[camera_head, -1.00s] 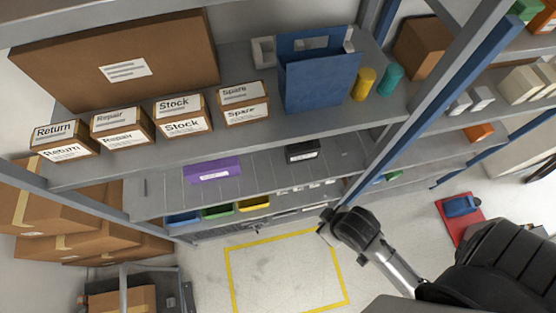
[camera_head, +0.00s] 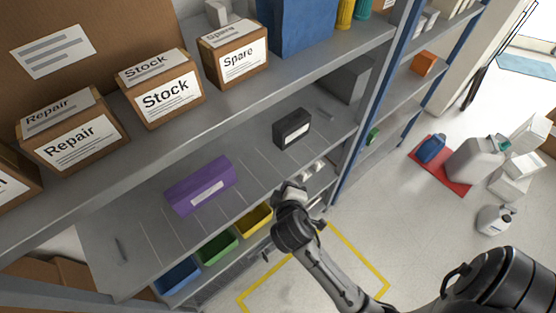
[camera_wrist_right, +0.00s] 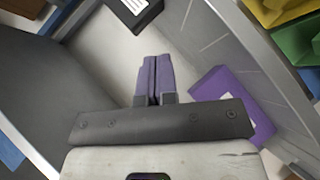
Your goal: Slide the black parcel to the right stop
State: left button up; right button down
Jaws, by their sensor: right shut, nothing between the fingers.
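The black parcel (camera_head: 292,129), with a white label, sits on the middle shelf right of the purple parcel (camera_head: 200,185). A short thin bar (camera_head: 325,116), apparently the right stop, stands to its right with a gap between. My right gripper (camera_head: 289,187) is shut and empty at the shelf's front edge, apart from the black parcel. In the right wrist view its fingers (camera_wrist_right: 152,65) point toward the black parcel (camera_wrist_right: 134,10), partly cut off at the top; the purple parcel (camera_wrist_right: 232,100) is partly hidden by the gripper. My left gripper is not in view.
A similar bar (camera_head: 121,250) stands at the shelf's left end. The shelf above holds labelled boxes (camera_head: 165,90) and a blue bin (camera_head: 295,22). Blue, green and yellow bins (camera_head: 217,247) sit below. A blue post (camera_head: 345,170) bounds the right side. Thin lines mark the shelf.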

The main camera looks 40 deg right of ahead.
aim_at(279, 134)
jog(key=w+f+n+h+b, duration=0.1)
jog(key=w+b, duration=0.1)
jog(key=b, duration=0.1)
jog(key=w+f+n+t+h+b, duration=0.1)
jog(key=w+h+b, duration=0.1)
jog(key=w+b, duration=0.1)
jog(key=w+f+n+t+h+b, duration=0.1)
jog(key=w+b, duration=0.2)
jog(key=b, duration=0.2)
jog(key=shift+a+f+h, duration=0.25)
jog(key=shift+a+h, duration=0.05)
jog(key=shift+a, duration=0.1)
jog(key=shift+w+a+r+t+b, duration=0.1)
jog(key=shift+w+r+t+b, duration=0.05)
jog(key=shift+w+t+b, duration=0.3)
jog(key=shift+w, duration=0.2)
jog(key=b+x, duration=0.1)
jog(key=x, duration=0.7)
jog(key=shift+w+d+r, duration=0.15)
jog(key=shift+d+r, duration=0.05)
jog(key=shift+d, duration=0.25)
jog(key=d, duration=0.3)
jog(key=shift+w, duration=0.2)
jog(key=shift+d, duration=0.55)
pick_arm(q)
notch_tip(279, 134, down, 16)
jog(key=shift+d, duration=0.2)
pick_arm(e)
jog(key=shift+d, duration=0.15)
